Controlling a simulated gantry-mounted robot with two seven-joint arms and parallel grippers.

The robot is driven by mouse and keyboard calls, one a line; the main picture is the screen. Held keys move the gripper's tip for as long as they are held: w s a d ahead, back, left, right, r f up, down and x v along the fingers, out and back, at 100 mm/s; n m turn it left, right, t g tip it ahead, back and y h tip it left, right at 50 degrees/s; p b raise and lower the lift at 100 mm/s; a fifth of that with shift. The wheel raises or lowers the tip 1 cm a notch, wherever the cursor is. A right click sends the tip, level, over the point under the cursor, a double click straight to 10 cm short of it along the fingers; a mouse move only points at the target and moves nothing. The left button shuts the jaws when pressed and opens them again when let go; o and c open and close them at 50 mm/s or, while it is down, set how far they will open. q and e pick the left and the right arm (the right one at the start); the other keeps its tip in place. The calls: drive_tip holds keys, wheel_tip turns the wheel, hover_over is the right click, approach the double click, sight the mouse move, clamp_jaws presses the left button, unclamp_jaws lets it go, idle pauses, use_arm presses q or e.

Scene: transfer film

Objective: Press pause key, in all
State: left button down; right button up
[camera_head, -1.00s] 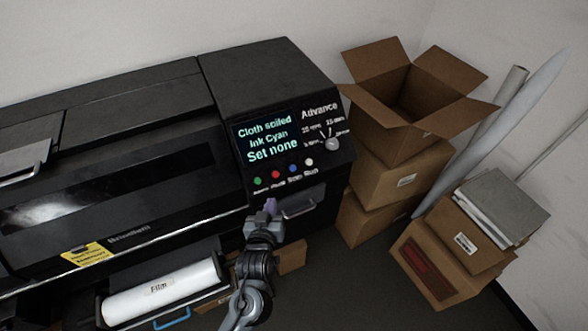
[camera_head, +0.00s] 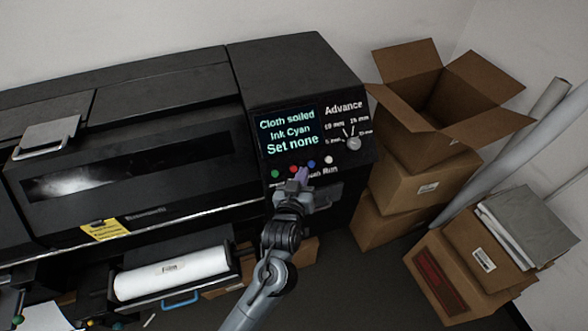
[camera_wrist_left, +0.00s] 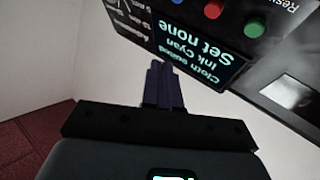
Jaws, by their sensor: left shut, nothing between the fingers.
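The black printer's control panel (camera_head: 262,167) carries a row of round keys: green (camera_head: 275,174), red (camera_head: 293,169), blue (camera_head: 311,163) and white (camera_head: 328,159). The small labels beneath are partly hidden by my gripper, and I cannot read which one says pause. My left gripper (camera_head: 302,175) is shut and empty, its tips just below the red and blue keys. I cannot tell whether it touches the panel. In the left wrist view the shut fingers (camera_wrist_left: 158,84) show below the upside-down screen (camera_wrist_left: 200,50), with the red key (camera_wrist_left: 212,9) and green key (camera_wrist_left: 256,25) above. My right gripper is not in view.
The lit screen (camera_head: 288,132) reads "Cloth soiled, Ink Cyan, Set none". An Advance knob (camera_head: 353,144) sits right of it. A film roll (camera_head: 172,272) lies below the printer. Cardboard boxes (camera_head: 410,178) are stacked at right.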

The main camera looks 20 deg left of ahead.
sight(294, 172)
use_arm(q)
drive_tip(key=w+a+f+b, duration=0.4)
drive_tip(key=f+b, duration=0.2)
drive_tip(key=b, duration=0.1)
drive_tip(key=shift+w, duration=0.3)
idle(0.8)
idle(0.7)
drive_tip(key=shift+w+a+f, duration=0.1)
drive_tip(key=shift+f, duration=0.05)
idle(0.5)
drive_tip(key=shift+f, duration=0.1)
drive_tip(key=shift+w+a+f, duration=0.1)
drive_tip(key=shift+w, duration=0.05)
idle(0.6)
